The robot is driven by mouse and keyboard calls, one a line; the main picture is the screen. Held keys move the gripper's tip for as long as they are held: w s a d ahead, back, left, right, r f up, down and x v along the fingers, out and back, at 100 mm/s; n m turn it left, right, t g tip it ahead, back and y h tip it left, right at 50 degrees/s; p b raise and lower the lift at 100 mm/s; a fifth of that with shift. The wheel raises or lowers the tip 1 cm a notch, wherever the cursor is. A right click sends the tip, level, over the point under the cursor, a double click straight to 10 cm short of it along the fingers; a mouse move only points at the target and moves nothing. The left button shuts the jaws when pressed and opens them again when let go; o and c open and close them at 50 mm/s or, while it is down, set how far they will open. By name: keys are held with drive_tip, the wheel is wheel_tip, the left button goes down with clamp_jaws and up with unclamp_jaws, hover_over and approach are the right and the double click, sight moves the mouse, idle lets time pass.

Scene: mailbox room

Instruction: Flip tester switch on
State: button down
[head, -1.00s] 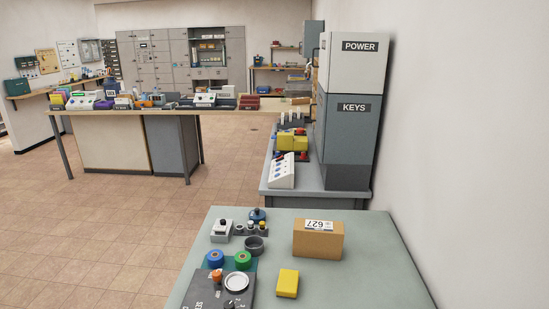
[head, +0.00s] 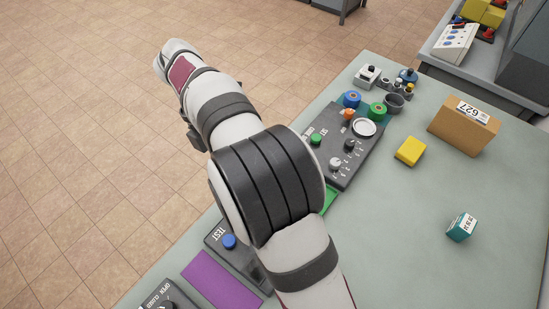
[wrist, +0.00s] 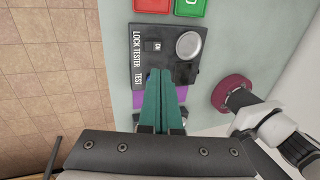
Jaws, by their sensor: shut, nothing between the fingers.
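The lock tester (wrist: 137,78) is a dark grey panel marked LOCK TESTER and TEST, in the middle of the wrist view. A small switch (wrist: 153,46) with a white mark sits on it, left of a round silver disc (wrist: 188,45). My gripper (wrist: 160,74) has long teal fingers, shut together and empty. Their tips overlap the tester's near part in the picture, below the switch; I cannot tell whether they touch. A blue button (head: 230,241) beside TEST shows in the head view; the fingers mostly cover that area in the wrist view. My arm hides much of the tester in the head view.
Red (wrist: 154,5) and green (wrist: 190,6) blocks border the tester in the wrist view. A purple mat (head: 222,281) lies beside it. A dark control panel (head: 345,160), yellow block (head: 410,151), cardboard box (head: 464,126) and teal cube (head: 461,227) stand on the table, whose right side has free room.

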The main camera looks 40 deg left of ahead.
drive_tip(key=shift+f, duration=0.15)
drive_tip(key=x, duration=1.3)
drive_tip(key=shift+d+f, duration=0.15)
drive_tip(key=shift+f, duration=0.2)
drive_tip(key=shift+d+f, duration=0.15)
drive_tip(key=shift+f, duration=0.05)
drive_tip(key=shift+a+r, duration=0.15)
drive_tip(key=shift+a, duration=0.7)
